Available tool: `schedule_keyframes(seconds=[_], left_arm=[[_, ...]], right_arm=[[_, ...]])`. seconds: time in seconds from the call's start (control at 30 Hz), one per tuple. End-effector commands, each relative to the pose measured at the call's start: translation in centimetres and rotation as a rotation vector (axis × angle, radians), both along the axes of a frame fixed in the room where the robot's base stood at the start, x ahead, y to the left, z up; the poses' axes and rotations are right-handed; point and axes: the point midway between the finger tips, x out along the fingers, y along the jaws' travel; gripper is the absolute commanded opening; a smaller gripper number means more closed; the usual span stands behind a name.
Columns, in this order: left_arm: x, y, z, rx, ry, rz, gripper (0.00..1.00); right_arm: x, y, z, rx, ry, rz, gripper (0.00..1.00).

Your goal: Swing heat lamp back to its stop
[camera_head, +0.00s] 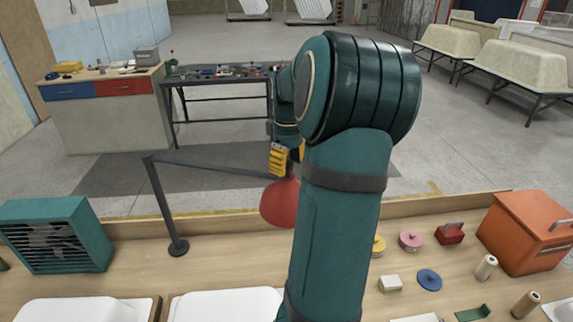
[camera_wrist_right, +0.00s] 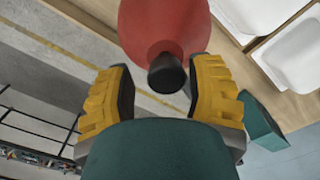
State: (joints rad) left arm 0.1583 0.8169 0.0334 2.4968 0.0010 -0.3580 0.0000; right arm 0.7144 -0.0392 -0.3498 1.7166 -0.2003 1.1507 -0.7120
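The heat lamp has a red shade (camera_head: 279,204) hanging from a dark bar (camera_head: 215,167) that runs right from an upright post (camera_head: 163,205) on the bench. In the wrist view the red shade (camera_wrist_right: 165,25) fills the top, with its black neck (camera_wrist_right: 167,75) facing me. My right gripper (camera_head: 284,160) is just above the shade, partly hidden by my arm. In the wrist view its yellow fingers (camera_wrist_right: 164,85) stand apart on either side of the neck, with gaps showing; they are not closed on it. I cannot make out the stop. My left gripper is out of view.
A teal fan heater (camera_head: 55,236) stands at the bench's left. White trays (camera_head: 222,305) lie in front. An orange box (camera_head: 527,232), a red block (camera_head: 450,233), tins and spools sit at right. A low rim (camera_head: 235,222) edges the bench's back. Open floor lies beyond.

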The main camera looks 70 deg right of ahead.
Motion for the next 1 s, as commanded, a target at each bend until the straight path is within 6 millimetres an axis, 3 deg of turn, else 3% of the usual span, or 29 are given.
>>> schedule_keyframes(seconds=[0.33, 0.47, 1.0], left_arm=[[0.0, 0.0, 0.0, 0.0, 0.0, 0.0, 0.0], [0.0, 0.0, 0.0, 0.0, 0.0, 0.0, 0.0], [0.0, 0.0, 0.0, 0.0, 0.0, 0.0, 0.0]], right_arm=[[0.0, 0.2, 0.0, 0.006, 0.001, 0.001, 0.65], [0.1, 0.1, 1.0, 0.004, 0.0, 0.001, 0.65], [0.0, 0.0, 10.6, 0.003, 0.001, 0.0, 0.65]])
